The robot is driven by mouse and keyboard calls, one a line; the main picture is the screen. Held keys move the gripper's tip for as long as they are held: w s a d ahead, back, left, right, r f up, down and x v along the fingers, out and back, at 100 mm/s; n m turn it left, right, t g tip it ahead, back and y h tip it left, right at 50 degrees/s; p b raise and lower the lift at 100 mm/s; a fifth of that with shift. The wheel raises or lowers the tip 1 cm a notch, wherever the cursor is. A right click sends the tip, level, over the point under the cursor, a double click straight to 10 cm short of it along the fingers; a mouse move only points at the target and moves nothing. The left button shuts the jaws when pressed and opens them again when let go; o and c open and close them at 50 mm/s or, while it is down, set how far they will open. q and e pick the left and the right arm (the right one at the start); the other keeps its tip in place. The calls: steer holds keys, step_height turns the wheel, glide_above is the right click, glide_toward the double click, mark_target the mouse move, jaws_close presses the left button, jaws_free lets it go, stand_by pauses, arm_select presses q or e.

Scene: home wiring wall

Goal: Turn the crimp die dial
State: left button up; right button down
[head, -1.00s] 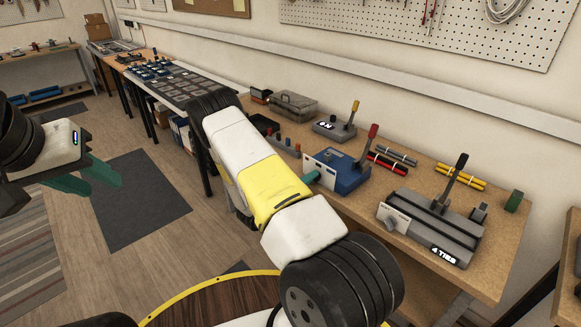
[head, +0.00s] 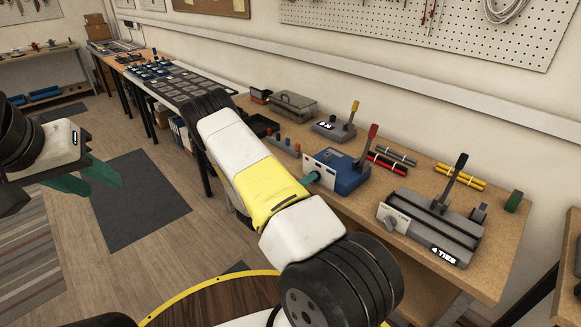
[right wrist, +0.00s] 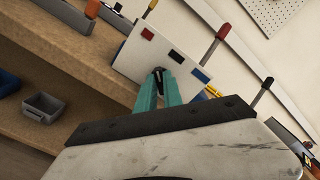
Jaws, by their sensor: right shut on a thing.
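The blue crimp tool (head: 348,176) with a red-tipped lever stands on the wooden bench in the head view. Its white front plate (head: 322,160) faces me. In the right wrist view the plate (right wrist: 135,62) carries a blue, a red and a dark mark. The dark dial (right wrist: 158,74) sits on the plate between the teal fingers of my right gripper (right wrist: 160,82), which is shut on it. The fingers hide part of the dial. In the head view my right gripper (head: 312,177) is at the plate. My left gripper (head: 103,186) is open and empty, far left above the floor.
A grey device (head: 430,228) labelled "4 TIES" stands to the right, and a smaller grey lever tool (head: 334,129) stands behind. Red, grey and yellow rods lie near the wall. A grey bin (right wrist: 42,107) sits on a lower shelf.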

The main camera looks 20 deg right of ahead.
steer(key=shift+s+m, duration=0.15)
steer(key=shift+m, duration=4.65)
steer(key=c, duration=1.5)
jaws_free()
steer(key=shift+a, duration=0.1)
steer(key=v, duration=0.7)
steer(key=shift+s+a, duration=0.15)
steer(key=shift+a, duration=0.1)
